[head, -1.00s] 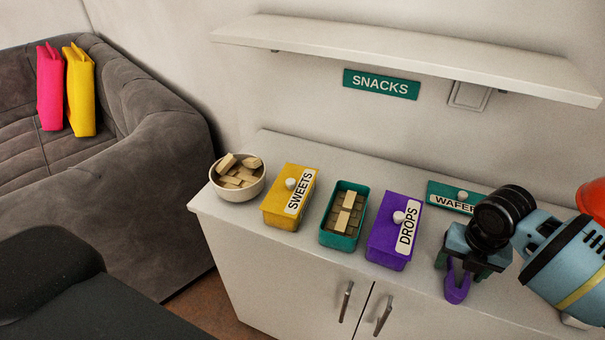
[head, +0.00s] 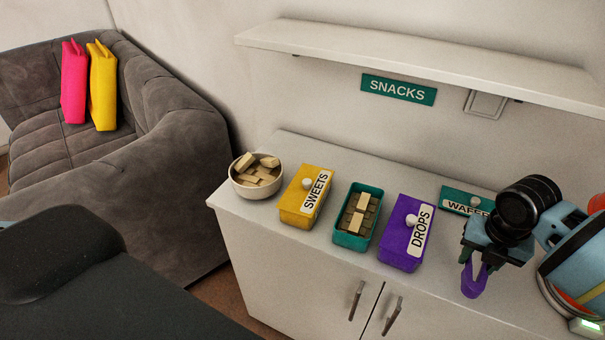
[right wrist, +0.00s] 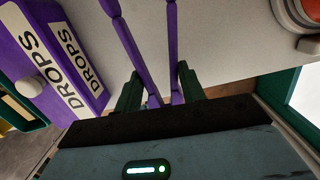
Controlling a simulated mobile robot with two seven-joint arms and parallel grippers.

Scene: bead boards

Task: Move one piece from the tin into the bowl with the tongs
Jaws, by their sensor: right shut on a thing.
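My right gripper (head: 482,258) is shut on the handle end of the purple tongs (head: 475,283), above the cabinet's front right. In the right wrist view the tongs (right wrist: 134,45) run up between the gripper's dark green fingers (right wrist: 158,92), their two legs apart with nothing seen between them. The open teal tin (head: 340,238) holds several brown pieces, two of them paler on top. Its WAFERS lid (head: 452,194) lies behind, partly hidden by my arm. The cream bowl (head: 257,189) at the left end holds several pale pieces. My left gripper is not in view.
The closed yellow SWEETS tin (head: 297,205) stands between bowl and teal tin. The closed purple DROPS tin (head: 397,246) stands between teal tin and tongs. A white shelf (head: 420,58) hangs above. A red-and-grey round object (right wrist: 303,14) shows partly at the wrist view's edge.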

